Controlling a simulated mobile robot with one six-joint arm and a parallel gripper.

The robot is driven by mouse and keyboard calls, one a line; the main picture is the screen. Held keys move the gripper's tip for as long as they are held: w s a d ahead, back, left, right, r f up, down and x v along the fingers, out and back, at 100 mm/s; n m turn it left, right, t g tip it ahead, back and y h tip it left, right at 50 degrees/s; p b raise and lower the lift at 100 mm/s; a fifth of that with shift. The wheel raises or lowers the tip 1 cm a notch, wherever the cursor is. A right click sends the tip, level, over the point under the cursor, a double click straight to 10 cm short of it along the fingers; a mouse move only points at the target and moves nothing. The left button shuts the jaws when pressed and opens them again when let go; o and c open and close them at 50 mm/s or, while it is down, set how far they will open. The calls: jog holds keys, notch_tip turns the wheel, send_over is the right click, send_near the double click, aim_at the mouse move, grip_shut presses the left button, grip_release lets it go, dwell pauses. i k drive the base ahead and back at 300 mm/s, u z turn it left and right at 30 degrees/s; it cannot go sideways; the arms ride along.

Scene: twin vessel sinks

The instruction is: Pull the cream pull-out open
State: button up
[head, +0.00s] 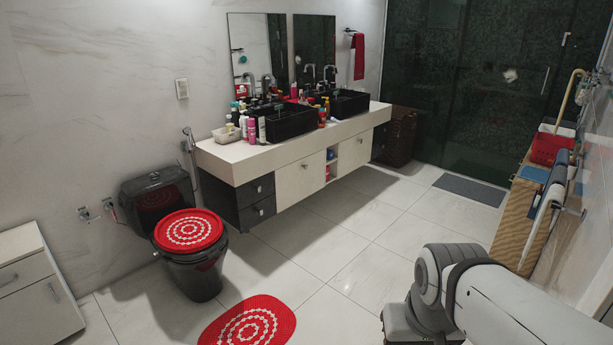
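The vanity under the twin sinks has two cream fronts, a nearer one (300,188) and a farther one (355,152), each with a small knob or handle. Both look closed and flush. I cannot tell which of them is the cream pull-out. A white cabinet (35,295) with a drawer and handles stands at the left edge, also closed. My arm shows at the lower right, well apart from the vanity. My gripper is not visible in this view.
Dark drawers (257,190) flank the cream fronts. A black toilet with a red cover (189,231) stands left of the vanity, and a red round mat (250,322) lies before it. The tiled floor in the middle is clear. A wooden bench (518,215) lines the right wall.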

aim_at(293, 183)
jog(key=u, duration=0.2)
jog(key=i, duration=1.15)
jog(key=u, duration=0.4)
jog(key=i, duration=1.85)
jog(key=z, duration=0.3)
jog(key=i, duration=1.8)
jog(key=z, duration=0.4)
jog(key=k, duration=0.85)
jog(key=z, duration=0.15)
jog(key=i, duration=0.9)
jog(key=u, duration=0.1)
